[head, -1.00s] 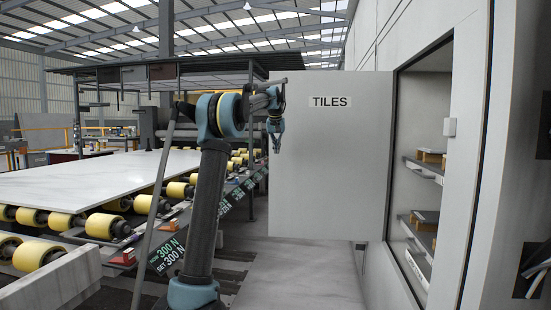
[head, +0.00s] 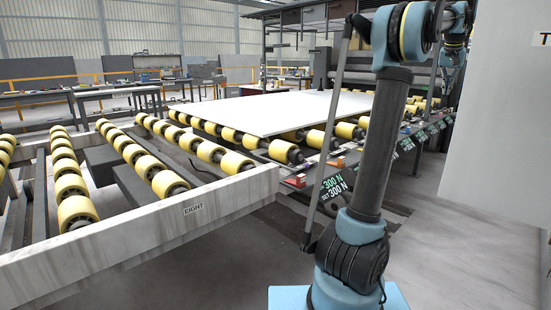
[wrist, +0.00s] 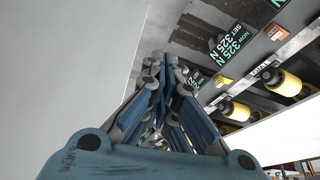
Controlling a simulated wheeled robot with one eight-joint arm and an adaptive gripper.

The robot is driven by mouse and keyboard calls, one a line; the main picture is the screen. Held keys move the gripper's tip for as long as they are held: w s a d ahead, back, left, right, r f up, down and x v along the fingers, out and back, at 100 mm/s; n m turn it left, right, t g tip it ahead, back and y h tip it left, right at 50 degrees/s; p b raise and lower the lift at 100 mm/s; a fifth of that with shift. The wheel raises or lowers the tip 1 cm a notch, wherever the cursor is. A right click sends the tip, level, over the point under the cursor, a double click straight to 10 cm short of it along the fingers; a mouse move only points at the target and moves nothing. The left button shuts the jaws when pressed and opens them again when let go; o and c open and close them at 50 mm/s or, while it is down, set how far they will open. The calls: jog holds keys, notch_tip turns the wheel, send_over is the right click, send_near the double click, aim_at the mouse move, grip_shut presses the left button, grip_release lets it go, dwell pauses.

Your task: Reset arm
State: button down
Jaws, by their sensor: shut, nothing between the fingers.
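My gripper (wrist: 171,65) is shut and empty in the wrist view, its blue and grey fingers meeting ahead of the camera. In the head view my arm rises at the right, with its upper link bent over at the top. The gripper end is small there, near the white door panel at the right edge, and its fingers are hard to make out. In the wrist view a pale flat surface (wrist: 55,70) fills the left side, and the fingers appear clear of it.
A white stone slab (head: 290,110) lies on a conveyor with yellow rollers (head: 222,157). A pale beam marked EIGHT (head: 150,225) borders the rollers in front. Green-lettered force displays (head: 331,187) line the conveyor's side. Grey floor (head: 470,245) is open at the right.

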jog(key=s+a+f+n+y, duration=0.1)
jog(key=s+a+f, duration=0.3)
jog(key=a, duration=0.8)
jog(key=s+a+f+n, duration=0.2)
jog(key=s+a+f, duration=0.25)
jog(key=a, duration=0.75)
jog(key=s+a+f+n+y, duration=0.1)
jog(key=s+a+f, duration=0.25)
jog(key=a, duration=0.85)
jog(key=s+a+f+n, duration=0.1)
jog(key=s+a+f, duration=0.4)
jog(key=s+f, duration=0.2)
jog(key=s+a+f+n, duration=0.1)
jog(key=s+a+f, duration=0.4)
jog(key=s+f, duration=0.3)
jog(key=s+a+f+n+g, duration=0.1)
jog(key=s+a+f, duration=0.5)
jog(key=f, duration=0.6)
jog(key=shift+s+f+n+y, duration=0.3)
jog(key=shift+s+f+n, duration=0.15)
jog(key=shift+s, duration=0.6)
